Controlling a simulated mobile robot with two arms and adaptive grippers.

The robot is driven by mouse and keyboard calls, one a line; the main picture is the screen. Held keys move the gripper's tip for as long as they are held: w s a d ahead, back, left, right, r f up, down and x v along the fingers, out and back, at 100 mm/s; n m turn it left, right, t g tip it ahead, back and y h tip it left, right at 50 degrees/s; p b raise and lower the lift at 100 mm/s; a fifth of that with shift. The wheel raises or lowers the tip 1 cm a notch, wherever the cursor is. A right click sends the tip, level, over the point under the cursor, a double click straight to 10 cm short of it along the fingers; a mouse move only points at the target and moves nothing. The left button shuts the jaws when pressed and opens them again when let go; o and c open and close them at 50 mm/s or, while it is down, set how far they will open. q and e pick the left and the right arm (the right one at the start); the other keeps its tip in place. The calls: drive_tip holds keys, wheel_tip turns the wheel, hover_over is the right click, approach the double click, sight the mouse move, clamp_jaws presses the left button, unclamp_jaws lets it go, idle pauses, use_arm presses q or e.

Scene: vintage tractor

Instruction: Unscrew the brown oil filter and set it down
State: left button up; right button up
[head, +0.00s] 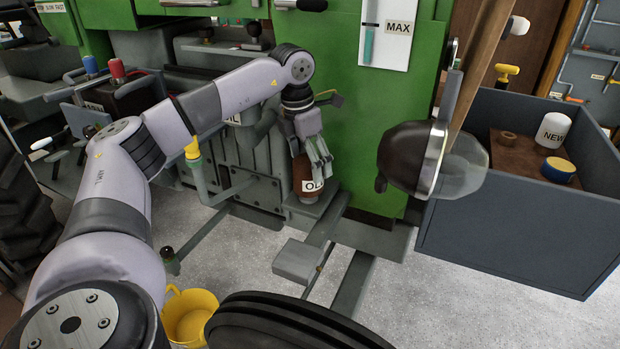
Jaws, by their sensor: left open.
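The brown oil filter (305,188) is in the head view, low on the tractor's side between the grey engine block and the green panel. It is upright, with a white label partly reading "OL". Its lower end is at a grey ledge; I cannot tell whether it rests there. My left gripper (318,157) points down at the filter's top from above. Its fingers are open and overlap the upper part of the filter; contact is not clear. The filter's top is hidden behind the fingers. My right gripper is out of view.
A grey bin (515,235) at the right holds a white filter marked "NEW" (553,131) and a blue-and-yellow tin (558,170). A headlamp (415,158) juts out right of the gripper. A yellow bucket (190,312) stands on the floor. A grey step (297,260) lies below the filter.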

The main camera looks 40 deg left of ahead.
use_arm(q)
drive_tip(key=shift+w+f+b, duration=0.15)
drive_tip(key=shift+f, duration=0.9)
drive_tip(key=shift+w+f+b, duration=0.15)
drive_tip(key=shift+f, duration=0.9)
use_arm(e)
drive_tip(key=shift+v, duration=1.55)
use_arm(q)
drive_tip(key=c, duration=1.5)
drive_tip(key=n, duration=0.5)
drive_tip(key=shift+n+y, duration=0.4)
drive_tip(key=n, duration=0.3)
drive_tip(key=n+y, duration=0.1)
drive_tip(key=n, duration=0.2)
drive_tip(key=shift+s+a+r+g, duration=0.1)
drive_tip(key=shift+a+g, duration=0.1)
drive_tip(key=shift+g, duration=0.1)
drive_tip(key=o, duration=1.2)
